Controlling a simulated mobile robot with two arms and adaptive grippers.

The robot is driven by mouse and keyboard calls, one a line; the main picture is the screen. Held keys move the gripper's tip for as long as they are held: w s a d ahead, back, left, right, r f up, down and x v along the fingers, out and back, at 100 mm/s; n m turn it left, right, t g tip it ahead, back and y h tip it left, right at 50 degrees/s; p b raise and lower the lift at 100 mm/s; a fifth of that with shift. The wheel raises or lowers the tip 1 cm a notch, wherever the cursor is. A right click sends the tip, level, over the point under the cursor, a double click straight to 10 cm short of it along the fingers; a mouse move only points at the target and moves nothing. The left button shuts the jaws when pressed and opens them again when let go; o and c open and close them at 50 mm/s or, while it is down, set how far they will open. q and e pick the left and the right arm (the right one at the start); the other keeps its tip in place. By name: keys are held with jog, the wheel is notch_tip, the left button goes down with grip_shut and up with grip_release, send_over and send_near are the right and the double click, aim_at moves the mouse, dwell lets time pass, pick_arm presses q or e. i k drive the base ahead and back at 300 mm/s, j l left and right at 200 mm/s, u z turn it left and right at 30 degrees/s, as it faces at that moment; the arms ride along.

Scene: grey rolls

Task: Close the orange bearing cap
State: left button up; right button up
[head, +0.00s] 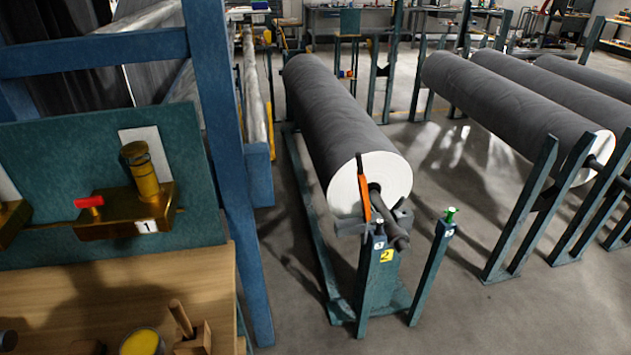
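The orange bearing cap (363,190) stands nearly upright in the head view, in front of the white end of the near grey roll (335,135). A dark piece shows at its upper end. It is swung up beside the dark shaft (389,215) that sticks out of the roll's end, so the cap looks open. The shaft lies at a dark bearing seat (403,213) on a teal stand (377,285) with a yellow label "2". The cap's hinge is too small to make out. Neither of my grippers shows in this view.
A teal post with a green knob (450,214) stands right of the stand. More grey rolls (510,100) rest on posts at the right. A wooden bench (130,290) with brass fittings and a blue frame (222,120) fill the left. Grey floor is clear at the lower right.

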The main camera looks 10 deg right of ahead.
aim_at(361, 176)
jog(key=i+j+z, duration=0.1)
jog(key=j+z, duration=0.45)
jog(key=z, duration=0.15)
jog(key=j+z, duration=0.35)
jog(key=i+l, duration=0.05)
